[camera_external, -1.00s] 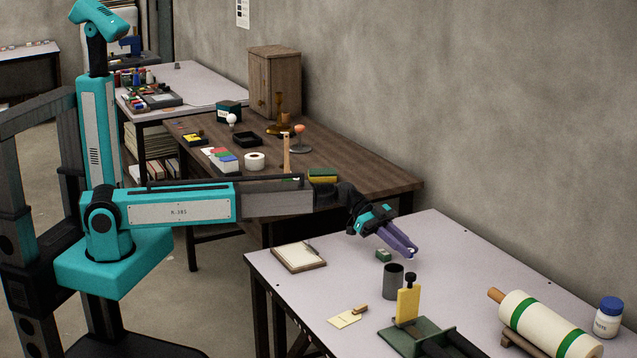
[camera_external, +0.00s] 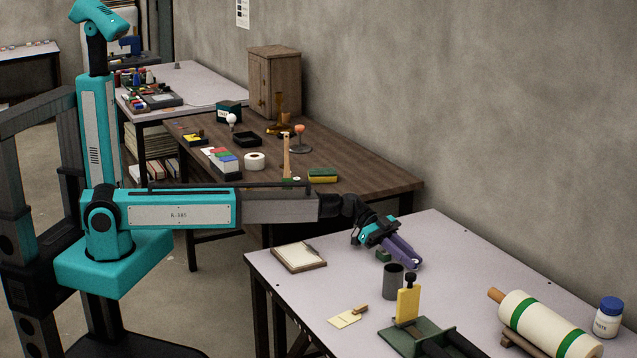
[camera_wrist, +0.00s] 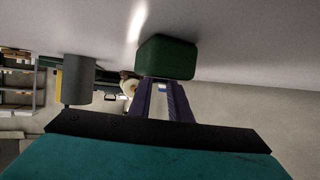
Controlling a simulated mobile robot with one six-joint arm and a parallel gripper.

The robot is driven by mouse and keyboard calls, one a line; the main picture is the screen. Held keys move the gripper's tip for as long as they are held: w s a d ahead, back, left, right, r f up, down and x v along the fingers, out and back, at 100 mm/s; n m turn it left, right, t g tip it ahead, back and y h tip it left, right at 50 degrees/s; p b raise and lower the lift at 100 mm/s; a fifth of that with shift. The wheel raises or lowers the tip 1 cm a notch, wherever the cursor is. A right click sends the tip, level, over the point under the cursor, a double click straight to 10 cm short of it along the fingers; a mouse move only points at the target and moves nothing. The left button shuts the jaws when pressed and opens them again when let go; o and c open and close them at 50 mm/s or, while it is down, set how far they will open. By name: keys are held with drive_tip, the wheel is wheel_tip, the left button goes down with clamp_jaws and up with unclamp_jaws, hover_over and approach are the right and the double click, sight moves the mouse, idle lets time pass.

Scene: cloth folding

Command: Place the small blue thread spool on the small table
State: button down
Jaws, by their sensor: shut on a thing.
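My gripper (camera_external: 413,263) has purple fingers and is tilted downward, low over the light grey table (camera_external: 315,290), just behind a dark grey cup. In the wrist view my gripper (camera_wrist: 162,86) is shut on a small blue and white piece, which looks like the blue thread spool (camera_wrist: 162,88). Most of the spool is hidden by the fingers, and it is not clear in the external view. I cannot tell whether it touches the table.
The dark grey cup (camera_external: 393,283) stands close in front of the fingertips. The table's back right area is clear.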

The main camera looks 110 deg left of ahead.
drive_tip(key=shift+f+b, duration=0.25)
drive_tip(key=shift+b, duration=0.05)
drive_tip(key=c, duration=1.6)
unclamp_jaws()
drive_tip(key=shift+c, duration=0.2)
drive_tip(key=shift+r+p, duration=0.25)
drive_tip(key=shift+p, duration=0.1)
drive_tip(key=v, duration=1.2)
drive_tip(key=shift+f+b, duration=0.1)
drive_tip(key=shift+b, duration=0.25)
drive_tip(key=shift+w, duration=0.1)
